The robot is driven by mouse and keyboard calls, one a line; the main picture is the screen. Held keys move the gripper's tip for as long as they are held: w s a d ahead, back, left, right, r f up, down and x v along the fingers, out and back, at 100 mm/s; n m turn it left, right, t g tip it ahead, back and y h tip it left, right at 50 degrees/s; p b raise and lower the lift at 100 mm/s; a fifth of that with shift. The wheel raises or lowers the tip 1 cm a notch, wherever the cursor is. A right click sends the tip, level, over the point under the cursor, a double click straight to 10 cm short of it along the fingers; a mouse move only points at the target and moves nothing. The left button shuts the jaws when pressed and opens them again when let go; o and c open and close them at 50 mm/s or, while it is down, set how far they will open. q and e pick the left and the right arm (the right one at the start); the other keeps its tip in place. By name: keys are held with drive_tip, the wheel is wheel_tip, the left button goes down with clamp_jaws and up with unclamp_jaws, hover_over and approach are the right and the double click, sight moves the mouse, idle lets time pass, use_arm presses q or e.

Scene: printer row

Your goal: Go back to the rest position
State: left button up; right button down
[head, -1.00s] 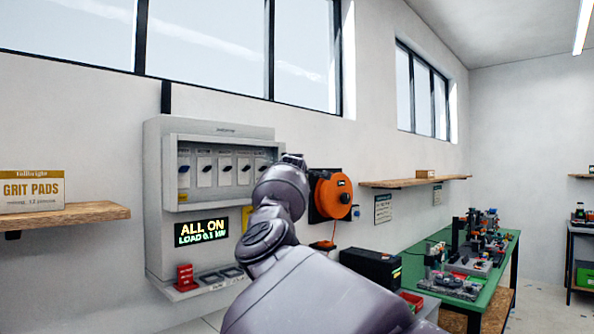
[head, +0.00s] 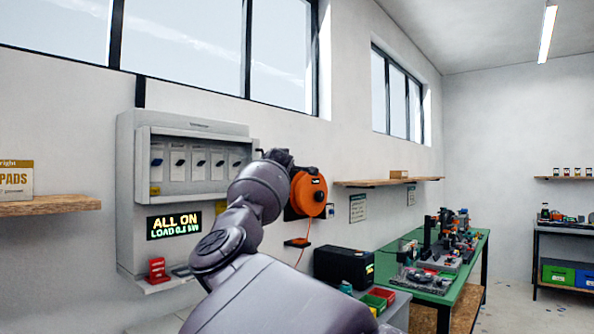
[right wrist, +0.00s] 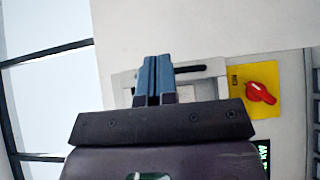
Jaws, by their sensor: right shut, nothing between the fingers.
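My right arm rises from the bottom of the head view in front of the grey breaker cabinet (head: 127,200). In the head view the cabinet's display (head: 174,225) reads ALL ON. My left gripper is not in view.
An orange reel (head: 309,196) hangs on the wall just right of my arm. A black box (head: 343,266) and a green-topped bench (head: 470,262) with machines stand further right. Wall shelves hold a GRIT PADS box (head: 17,179) at left. Some floor (head: 515,312) is open at right.

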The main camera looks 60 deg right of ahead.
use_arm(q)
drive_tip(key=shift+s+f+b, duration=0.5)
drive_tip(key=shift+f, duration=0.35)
use_arm(e)
drive_tip(key=s, duration=0.6)
drive_tip(key=shift+s+r, duration=0.15)
drive_tip(key=shift+r, duration=0.05)
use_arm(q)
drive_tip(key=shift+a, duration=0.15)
use_arm(e)
drive_tip(key=shift+f, duration=0.1)
